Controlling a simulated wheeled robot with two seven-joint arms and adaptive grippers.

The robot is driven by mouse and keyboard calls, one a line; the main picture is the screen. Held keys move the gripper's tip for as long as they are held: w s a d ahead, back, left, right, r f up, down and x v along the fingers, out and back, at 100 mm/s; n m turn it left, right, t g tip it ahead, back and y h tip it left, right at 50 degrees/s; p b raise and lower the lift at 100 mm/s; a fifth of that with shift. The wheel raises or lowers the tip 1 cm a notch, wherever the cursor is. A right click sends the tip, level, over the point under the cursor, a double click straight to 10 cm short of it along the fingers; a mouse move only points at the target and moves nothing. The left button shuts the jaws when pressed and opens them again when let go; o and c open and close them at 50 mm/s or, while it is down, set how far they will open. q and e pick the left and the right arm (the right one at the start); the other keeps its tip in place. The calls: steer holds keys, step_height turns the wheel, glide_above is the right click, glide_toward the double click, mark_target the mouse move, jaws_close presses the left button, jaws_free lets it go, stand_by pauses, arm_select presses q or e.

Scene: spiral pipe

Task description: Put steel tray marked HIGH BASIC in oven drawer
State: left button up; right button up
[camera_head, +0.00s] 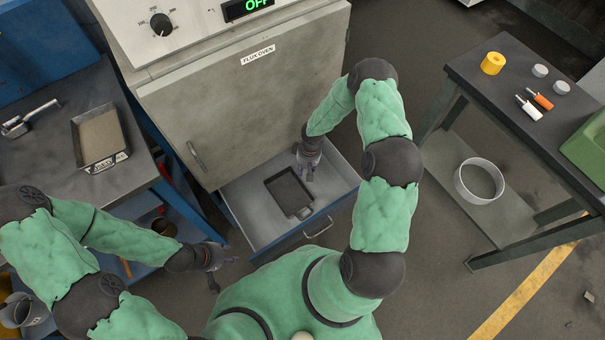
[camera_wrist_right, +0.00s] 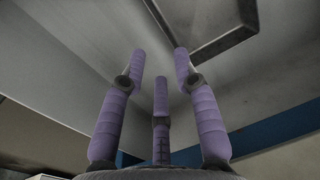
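The oven drawer (camera_head: 335,182) is pulled out below the flux oven's door. A dark, shallow steel tray (camera_head: 284,185) lies flat in it, its end tab toward the drawer handle; no marking is readable. Its edge also shows in the right wrist view (camera_wrist_right: 215,42). My right gripper (camera_head: 309,178) is over the drawer at the tray's far right corner. In the wrist view its three purple fingers (camera_wrist_right: 160,62) are spread, empty and apart from the tray. My left gripper (camera_head: 222,272) hangs left of the drawer, its fingers apart, with nothing visible in them.
A second tray (camera_head: 127,130) with grey-brown contents and a white label, too small to read surely, stands on the left bench. The flux oven (camera_head: 240,110) has its main door shut. The right table (camera_head: 505,85) holds a yellow roll and small items. A ring lies on its lower shelf.

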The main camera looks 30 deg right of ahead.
steer(key=s+a+r+m+y, duration=0.1)
steer(key=s+a+r, duration=0.1)
steer(key=s+a, duration=0.6)
steer(key=s+a+r+m+y, duration=0.1)
steer(key=s+a+r+m, duration=0.1)
steer(key=s+a, duration=0.7)
steer(key=shift+a+r+t+y, duration=0.35)
steer(key=shift+a+r, duration=0.4)
steer(key=shift+a, duration=0.35)
